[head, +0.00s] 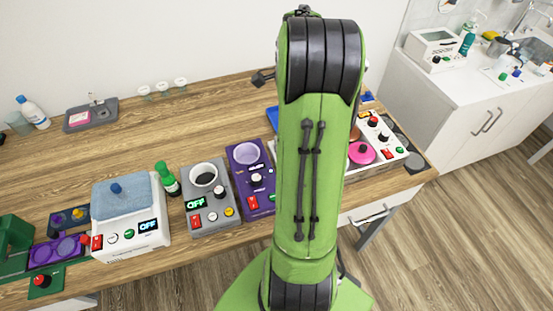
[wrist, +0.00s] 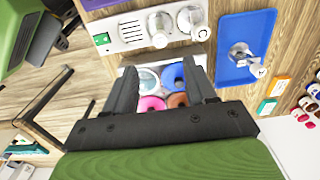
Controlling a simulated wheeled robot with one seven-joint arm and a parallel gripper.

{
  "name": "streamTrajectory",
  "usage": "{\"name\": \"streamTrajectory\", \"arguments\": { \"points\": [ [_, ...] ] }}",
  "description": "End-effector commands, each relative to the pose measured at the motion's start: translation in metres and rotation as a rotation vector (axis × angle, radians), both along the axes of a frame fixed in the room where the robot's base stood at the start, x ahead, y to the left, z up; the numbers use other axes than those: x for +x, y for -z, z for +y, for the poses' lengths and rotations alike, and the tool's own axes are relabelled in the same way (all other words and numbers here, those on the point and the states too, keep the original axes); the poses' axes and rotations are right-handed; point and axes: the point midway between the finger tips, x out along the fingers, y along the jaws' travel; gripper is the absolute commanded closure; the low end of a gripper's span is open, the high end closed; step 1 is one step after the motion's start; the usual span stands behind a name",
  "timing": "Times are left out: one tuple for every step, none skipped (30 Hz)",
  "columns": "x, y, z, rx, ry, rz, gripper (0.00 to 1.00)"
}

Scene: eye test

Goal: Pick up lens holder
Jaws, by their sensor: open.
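My gripper (wrist: 160,70) is open in the wrist view, with nothing held between its two dark fingers. Between and beyond the fingers is a white tray with coloured round pieces: a blue ring (wrist: 173,76), a pink ring (wrist: 152,103), a brown ring (wrist: 178,100) and a pale, glassy disc (wrist: 148,78). The fingers partly cover the tray. No piece is clearly marked as the lens holder, so I cannot tell which it is. In the head view my green arm hides the gripper; a pink round piece (head: 361,153) shows just right of the arm.
On the wooden table stand a purple device (head: 262,200), a grey device (head: 215,215) and a white device (head: 140,240). The table's back middle is mostly clear.

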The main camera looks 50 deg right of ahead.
Motion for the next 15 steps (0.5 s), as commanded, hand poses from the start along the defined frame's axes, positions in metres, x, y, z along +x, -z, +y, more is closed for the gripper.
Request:
{"name": "streamTrajectory", "arguments": {
  "points": [
    [-0.001, 0.013, 0.001, 0.005, -0.001, 0.004, 0.44],
    [-0.001, 0.021, 0.002, 0.006, -0.002, 0.004, 0.44],
    [-0.001, 0.032, 0.002, 0.007, -0.003, 0.005, 0.44],
    [-0.001, 0.039, 0.002, 0.006, -0.003, 0.004, 0.44],
    [0.0, 0.047, 0.002, 0.006, -0.004, 0.004, 0.44],
    [0.0, 0.057, 0.002, 0.006, -0.005, 0.004, 0.44],
    [0.0, 0.065, 0.002, 0.006, -0.005, 0.004, 0.44],
    [0.0, 0.072, 0.003, 0.006, -0.006, 0.004, 0.44],
    [0.0, 0.08, 0.002, 0.005, -0.006, 0.003, 0.44],
    [0.0, 0.085, 0.002, 0.005, -0.006, 0.003, 0.44],
    [0.0, 0.089, 0.002, 0.004, -0.006, 0.002, 0.44],
    [0.0, 0.093, 0.002, 0.004, -0.006, 0.002, 0.44],
    [0.0, 0.096, 0.002, 0.002, -0.007, 0.001, 0.44],
    [0.001, 0.098, 0.002, 0.002, -0.007, 0.001, 0.44],
    [0.001, 0.104, 0.002, 0.004, -0.007, 0.002, 0.44]
  ]
}}
